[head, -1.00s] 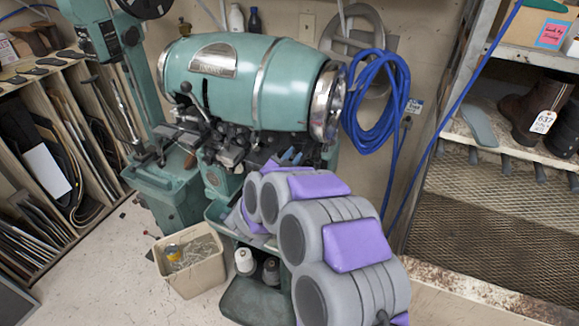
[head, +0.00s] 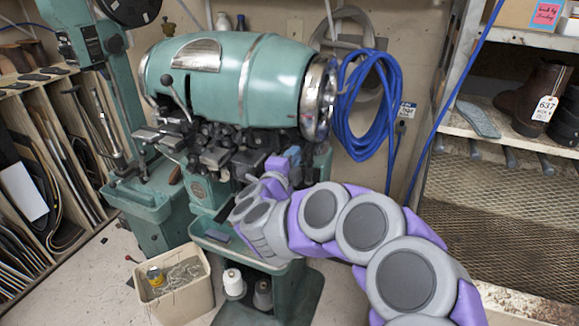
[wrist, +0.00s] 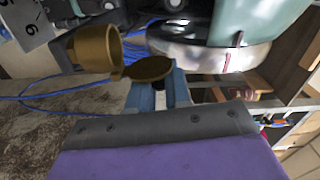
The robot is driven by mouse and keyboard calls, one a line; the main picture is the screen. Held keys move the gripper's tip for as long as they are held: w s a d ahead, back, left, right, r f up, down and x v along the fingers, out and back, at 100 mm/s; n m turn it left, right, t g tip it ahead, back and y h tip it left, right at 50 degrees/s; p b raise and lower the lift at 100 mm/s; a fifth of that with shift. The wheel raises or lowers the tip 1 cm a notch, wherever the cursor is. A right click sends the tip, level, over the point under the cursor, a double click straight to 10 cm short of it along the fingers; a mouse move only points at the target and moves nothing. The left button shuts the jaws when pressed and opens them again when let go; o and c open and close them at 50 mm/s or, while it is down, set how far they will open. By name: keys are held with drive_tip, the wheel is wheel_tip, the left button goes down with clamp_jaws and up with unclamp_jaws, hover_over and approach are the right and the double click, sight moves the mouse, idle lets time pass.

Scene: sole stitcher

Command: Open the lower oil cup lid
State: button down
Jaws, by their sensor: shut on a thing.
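In the wrist view a brass oil cup (wrist: 97,48) lies at upper left, with its round mouth facing right. Its round brass lid (wrist: 148,69) stands swung away from the mouth, joined near the cup's lower edge. My gripper (wrist: 160,84) has its blue fingers at the lid's lower edge and is shut on it. In the head view my arm reaches to the teal sole stitcher (head: 230,82). The fingertips, the cup and the lid cannot be made out there.
A shiny metal rim and teal housing (wrist: 225,50) are close to the right of the lid. In the head view a blue hose coil (head: 365,115) hangs behind, a bin (head: 190,290) stands on the floor at left, and a shoe shelf (head: 475,125) is at right.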

drive_tip(key=shift+s+d+f+m+b, duration=0.1)
drive_tip(key=shift+d+f+m+b, duration=0.15)
drive_tip(key=shift+m+b, duration=0.45)
drive_tip(key=shift+s+d+f+m+b, duration=0.1)
drive_tip(key=shift+f+m+b, duration=0.15)
drive_tip(key=shift+m+b, duration=0.4)
drive_tip(key=shift+m, duration=0.35)
drive_tip(key=c, duration=1.2)
unclamp_jaws()
drive_tip(key=shift+r, duration=0.1)
drive_tip(key=shift+o, duration=0.2)
drive_tip(key=p+v, duration=0.2)
drive_tip(key=v, duration=1.5)
drive_tip(key=shift+a, duration=0.2)
